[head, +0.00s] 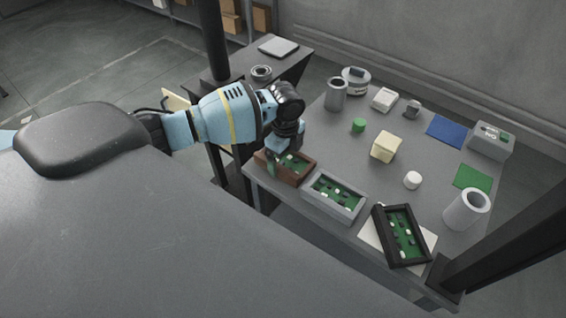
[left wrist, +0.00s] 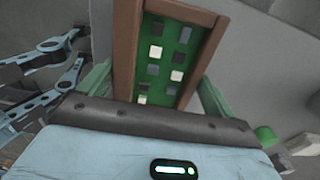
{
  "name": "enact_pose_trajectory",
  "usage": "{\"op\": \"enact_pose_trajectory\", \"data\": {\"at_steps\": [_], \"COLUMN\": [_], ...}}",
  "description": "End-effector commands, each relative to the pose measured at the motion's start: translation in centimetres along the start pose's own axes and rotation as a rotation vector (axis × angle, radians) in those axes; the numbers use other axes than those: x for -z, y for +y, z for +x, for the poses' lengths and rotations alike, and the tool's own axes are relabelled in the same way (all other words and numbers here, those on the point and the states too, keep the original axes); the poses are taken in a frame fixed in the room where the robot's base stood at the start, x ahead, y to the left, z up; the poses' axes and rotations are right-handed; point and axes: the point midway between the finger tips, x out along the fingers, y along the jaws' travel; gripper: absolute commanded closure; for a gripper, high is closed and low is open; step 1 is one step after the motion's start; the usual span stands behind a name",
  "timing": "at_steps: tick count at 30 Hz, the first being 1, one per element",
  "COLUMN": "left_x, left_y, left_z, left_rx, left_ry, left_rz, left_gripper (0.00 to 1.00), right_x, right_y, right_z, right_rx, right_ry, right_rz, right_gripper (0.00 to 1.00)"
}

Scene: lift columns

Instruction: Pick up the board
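A brown-framed board (head: 297,177) with a green face and small dark and pale parts lies at the near left corner of the table. It fills the top middle of the left wrist view (left wrist: 170,62). My left gripper (head: 277,164) is right at this board. In the left wrist view its green fingers stand on both sides of the brown frame, close against it. Whether they press on it cannot be told. A grey-framed board (head: 335,196) and a black-framed board (head: 402,236) lie farther right along the near edge. My right gripper is not seen in the head view.
The table (head: 328,152) also holds a grey cup (head: 337,95), a green cylinder (head: 359,125), a cream block (head: 386,147), a white cylinder (head: 412,180), a blue mat (head: 447,131) and a white tube (head: 464,211). A dark post (head: 520,240) stands at the right.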

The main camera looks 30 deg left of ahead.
Motion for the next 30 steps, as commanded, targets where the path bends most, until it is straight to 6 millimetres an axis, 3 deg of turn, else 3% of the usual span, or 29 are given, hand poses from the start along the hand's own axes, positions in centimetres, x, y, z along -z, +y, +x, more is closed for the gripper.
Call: {"op": "enact_pose_trajectory", "data": {"at_steps": [1, 5, 14, 30], "left_x": [0.0, 0.0, 0.0, 0.0], "left_y": [0.0, 0.0, -0.1, -0.1], "left_z": [0.0, 0.0, -0.6, -9.2], "left_rx": [0.000, -0.001, 0.002, 0.004], "left_ry": [0.000, 0.000, 0.000, 0.000], "left_rz": [0.000, 0.000, -0.001, 0.000], "left_gripper": [0.21, 0.38, 0.38, 0.38], "right_x": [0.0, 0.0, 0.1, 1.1], "right_y": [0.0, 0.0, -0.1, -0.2], "right_z": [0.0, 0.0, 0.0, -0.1], "right_rx": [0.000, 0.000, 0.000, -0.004], "right_ry": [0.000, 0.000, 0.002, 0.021], "right_rz": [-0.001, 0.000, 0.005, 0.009], "right_gripper": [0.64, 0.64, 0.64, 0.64]}}
